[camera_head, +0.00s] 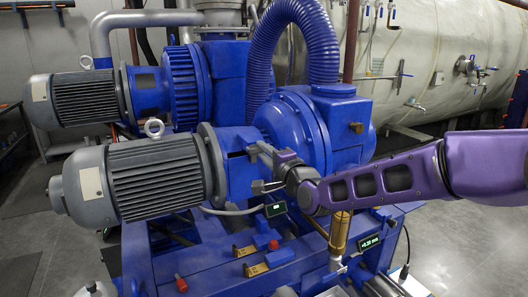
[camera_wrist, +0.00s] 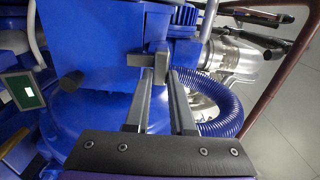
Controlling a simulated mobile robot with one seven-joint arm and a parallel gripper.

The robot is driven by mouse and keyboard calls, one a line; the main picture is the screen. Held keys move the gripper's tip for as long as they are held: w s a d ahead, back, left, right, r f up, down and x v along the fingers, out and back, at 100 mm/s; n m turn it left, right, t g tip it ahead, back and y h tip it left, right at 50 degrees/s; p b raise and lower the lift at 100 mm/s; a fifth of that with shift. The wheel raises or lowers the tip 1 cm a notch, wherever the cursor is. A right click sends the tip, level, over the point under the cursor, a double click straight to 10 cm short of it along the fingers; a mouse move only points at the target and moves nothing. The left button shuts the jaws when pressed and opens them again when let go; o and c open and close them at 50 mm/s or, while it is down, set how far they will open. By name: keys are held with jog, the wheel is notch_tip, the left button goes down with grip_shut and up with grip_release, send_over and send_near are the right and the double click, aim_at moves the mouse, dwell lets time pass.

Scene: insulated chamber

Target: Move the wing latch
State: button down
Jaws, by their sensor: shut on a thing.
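My gripper (camera_head: 256,169) is at the blue housing right of the front grey motor, its two grey fingers pointing left. In the wrist view, my gripper (camera_wrist: 161,72) has its fingertips close together on a small grey metal piece, which I take to be the wing latch (camera_wrist: 137,60). The piece stands out from the blue housing and its flat end shows just left of the fingertips. The rest of it is hidden by the fingers. In the head view, my wrist and fingers cover most of that spot, so I cannot tell the latch's angle there.
The front motor (camera_head: 158,178) lies close left of my fingers. A ribbed blue hose (camera_head: 262,62) arches above. A small display (camera_head: 275,209) and a brass cylinder (camera_head: 340,232) sit below my wrist. A large pale tank (camera_head: 440,65) stands behind; open floor (camera_head: 470,240) lies at right.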

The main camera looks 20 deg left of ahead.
jog(key=shift+r+m, duration=0.1)
jog(key=shift+m, duration=0.2)
jog(key=c, duration=0.8)
grip_release()
jog(key=shift+o, duration=0.2)
